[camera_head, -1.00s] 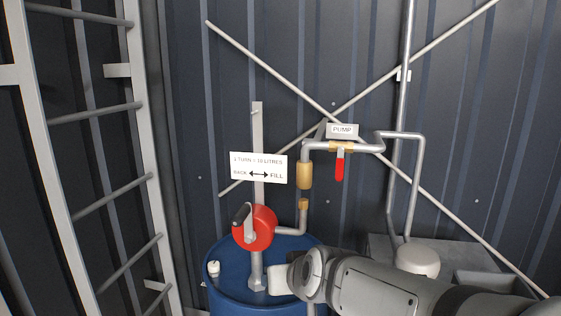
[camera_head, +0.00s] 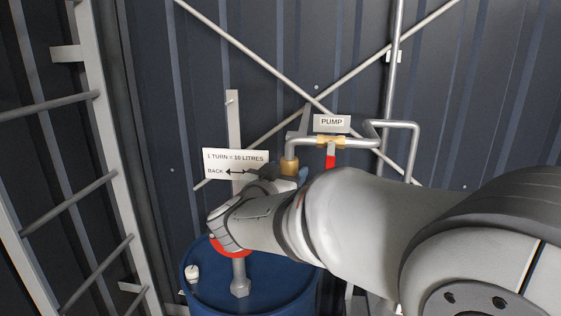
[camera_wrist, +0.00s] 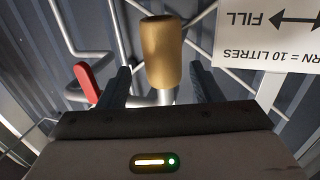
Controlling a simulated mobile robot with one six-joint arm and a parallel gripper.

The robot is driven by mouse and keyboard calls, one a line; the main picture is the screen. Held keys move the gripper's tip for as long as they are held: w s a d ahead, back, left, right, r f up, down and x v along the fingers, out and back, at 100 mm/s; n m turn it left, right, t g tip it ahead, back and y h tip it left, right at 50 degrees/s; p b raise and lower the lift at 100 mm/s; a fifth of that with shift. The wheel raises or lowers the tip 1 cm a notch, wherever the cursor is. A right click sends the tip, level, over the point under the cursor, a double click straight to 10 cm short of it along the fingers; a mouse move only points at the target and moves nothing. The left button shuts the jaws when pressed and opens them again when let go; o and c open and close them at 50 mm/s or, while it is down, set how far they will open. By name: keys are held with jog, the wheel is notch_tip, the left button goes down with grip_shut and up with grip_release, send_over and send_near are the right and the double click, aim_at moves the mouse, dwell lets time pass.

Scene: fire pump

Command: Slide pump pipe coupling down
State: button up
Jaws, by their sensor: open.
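The pump pipe coupling is a brass-coloured cylinder (camera_head: 289,167) on the upright pipe left of the PUMP sign in the head view, partly hidden by my arm. In the upside-down wrist view the coupling (camera_wrist: 162,50) shows at the middle top, with grey pipe (camera_wrist: 165,97) continuing below it in the picture. My gripper (camera_wrist: 159,72) is open, its dark fingers on either side of the coupling's line with visible gaps. I cannot tell whether the coupling is fully between the fingers in depth. The lower pipe joint is hidden behind my arm in the head view.
A red valve lever (camera_head: 330,162) is close by, also in the wrist view (camera_wrist: 87,84). A white instruction sign (camera_head: 236,163) stands just left of the coupling. The blue drum (camera_head: 205,271) is below; a ladder (camera_head: 96,150) is at left.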

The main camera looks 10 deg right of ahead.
aim_at(287, 168)
jog(key=shift+x, duration=2.65)
jog(key=shift+w+a, duration=0.1)
jog(key=shift+a, duration=0.05)
